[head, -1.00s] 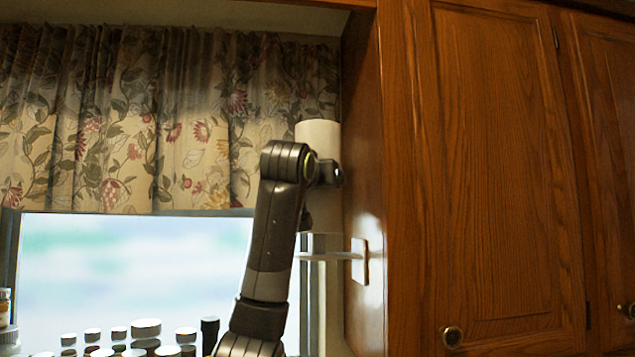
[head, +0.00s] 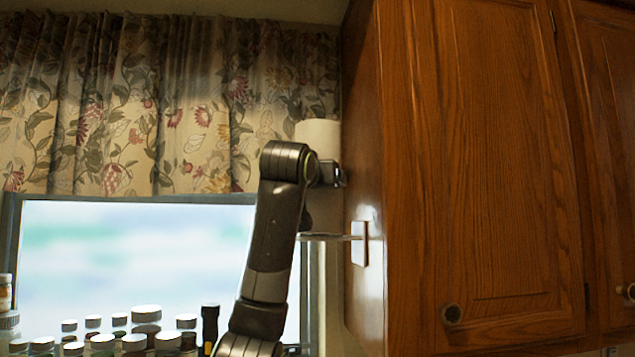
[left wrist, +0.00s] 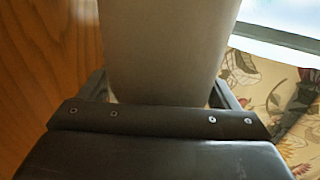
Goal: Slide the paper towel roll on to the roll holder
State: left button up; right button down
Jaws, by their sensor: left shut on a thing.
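The paper towel roll (head: 317,132) is a white upright cylinder in the head view, partly hidden behind my left arm. It fills the top middle of the left wrist view (left wrist: 165,45). My left gripper (head: 332,174) is shut on the roll, with a finger on each side of it in the left wrist view. The roll holder (head: 359,244) has a white plate on the cabinet's side and a thin arm reaching left. The roll's lower end is at about the height of that arm. I cannot tell if they touch or if the roll is around any post. My right gripper is not in view.
The wooden cabinet (head: 480,170) stands close to the right of the roll. A flowered curtain (head: 130,110) and a bright window (head: 130,255) lie behind. Several capped jars (head: 146,318) and a dark bottle (head: 210,325) stand at the lower left.

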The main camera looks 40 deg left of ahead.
pick_arm(q)
jog(key=o, duration=0.9)
jog(key=b+v, duration=1.1)
jog(key=v, duration=0.6)
jog(key=shift+s+d, duration=0.1)
jog(key=shift+s, duration=0.1)
